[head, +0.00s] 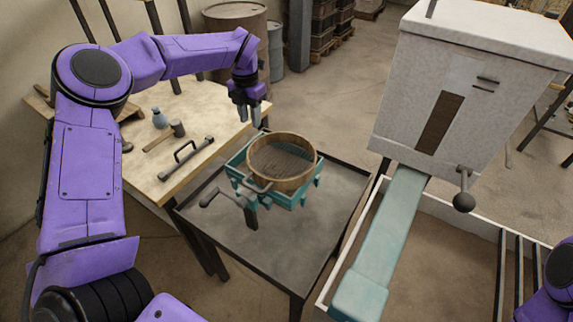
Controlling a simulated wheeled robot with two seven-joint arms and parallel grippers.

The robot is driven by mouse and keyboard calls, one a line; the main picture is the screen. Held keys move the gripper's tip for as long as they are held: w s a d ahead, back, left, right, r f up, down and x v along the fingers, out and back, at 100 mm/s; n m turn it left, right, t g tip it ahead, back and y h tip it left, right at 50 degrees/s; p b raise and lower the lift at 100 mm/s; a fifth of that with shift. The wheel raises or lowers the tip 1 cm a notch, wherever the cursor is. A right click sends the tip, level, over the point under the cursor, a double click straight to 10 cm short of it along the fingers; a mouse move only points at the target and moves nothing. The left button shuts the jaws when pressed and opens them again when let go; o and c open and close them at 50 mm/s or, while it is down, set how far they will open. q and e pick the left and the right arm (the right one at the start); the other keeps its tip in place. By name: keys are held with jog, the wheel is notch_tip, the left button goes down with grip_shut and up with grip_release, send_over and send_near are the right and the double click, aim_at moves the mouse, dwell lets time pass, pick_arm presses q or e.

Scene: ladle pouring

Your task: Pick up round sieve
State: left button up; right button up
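The round sieve (295,184) has a wooden rim and a dark mesh bottom. It sits in a teal holder (242,171) with a handle, above a dark metal tray table in the middle of the head view. My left gripper (249,121) points down just behind and to the left of the sieve, above the wooden table's corner. Its two fingers are apart with nothing between them, and it appears clear of the rim. My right gripper is out of view; only a purple part of my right arm shows at the lower right edge.
A wooden table (219,121) at left holds a hammer (165,136), a small bottle (159,117) and a metal handle tool (186,157). The tray table (300,235) has free room around the holder. A white machine (470,85) with a teal chute (385,240) stands at right.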

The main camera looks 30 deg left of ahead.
aim_at(255, 144)
pick_arm(q)
jog(key=shift+w+f, duration=0.1)
jog(key=shift+f, duration=0.45)
jog(key=f+p, duration=0.2)
jog(key=f, duration=0.3)
jog(key=f+p, duration=0.2)
jog(key=f, duration=0.2)
jog(key=shift+w+f, duration=0.2)
jog(key=shift+f, duration=0.55)
jog(key=shift+r, duration=0.1)
grip_shut()
